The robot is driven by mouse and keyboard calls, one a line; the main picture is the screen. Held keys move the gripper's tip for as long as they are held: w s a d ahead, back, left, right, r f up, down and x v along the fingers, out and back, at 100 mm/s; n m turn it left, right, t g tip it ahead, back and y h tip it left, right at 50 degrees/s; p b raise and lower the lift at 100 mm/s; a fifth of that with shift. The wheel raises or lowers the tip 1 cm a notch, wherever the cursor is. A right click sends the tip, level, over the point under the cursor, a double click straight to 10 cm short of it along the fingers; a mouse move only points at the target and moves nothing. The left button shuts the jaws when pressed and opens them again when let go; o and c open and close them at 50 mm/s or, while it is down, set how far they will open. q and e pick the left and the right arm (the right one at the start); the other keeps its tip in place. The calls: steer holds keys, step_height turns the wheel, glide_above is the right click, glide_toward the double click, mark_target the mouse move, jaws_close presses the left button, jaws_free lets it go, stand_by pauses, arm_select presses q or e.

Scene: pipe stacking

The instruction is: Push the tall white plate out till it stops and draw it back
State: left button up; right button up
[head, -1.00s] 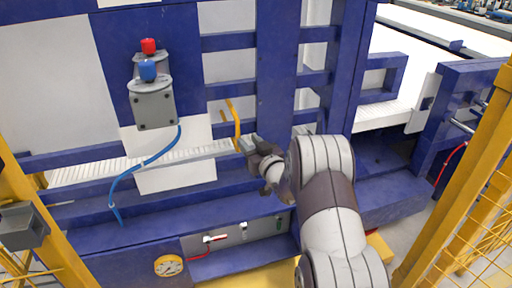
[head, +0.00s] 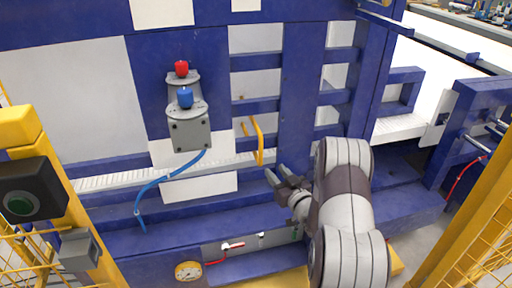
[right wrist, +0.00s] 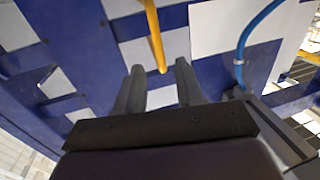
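A large white panel (head: 75,100) fills the left of the blue machine frame. A smaller white plate (head: 195,185) sits below the grey cylinder block, crossed by a pale bar. I cannot tell which is the tall plate. A yellow handle (head: 258,142) stands upright right of the smaller plate; it also shows in the right wrist view (right wrist: 155,35). My right gripper (head: 279,177) is open and empty, just below and right of the handle. In the right wrist view, its fingers (right wrist: 158,75) are apart with the handle's lower end between or beyond them. My left gripper is out of view.
A grey block (head: 190,132) with red and blue caps and a blue hose (head: 150,185) is left of the handle. Blue beams (head: 305,100) surround the work area. Yellow posts and mesh (head: 470,190) stand at the right. A green-button box (head: 25,200) is at the left.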

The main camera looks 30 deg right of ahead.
mark_target(262, 153)
steer(key=w, duration=0.8)
steer(key=w+d+b, duration=0.1)
steer(key=w, duration=0.3)
steer(key=shift+f, duration=0.1)
steer(key=shift+s, duration=0.1)
jaws_close()
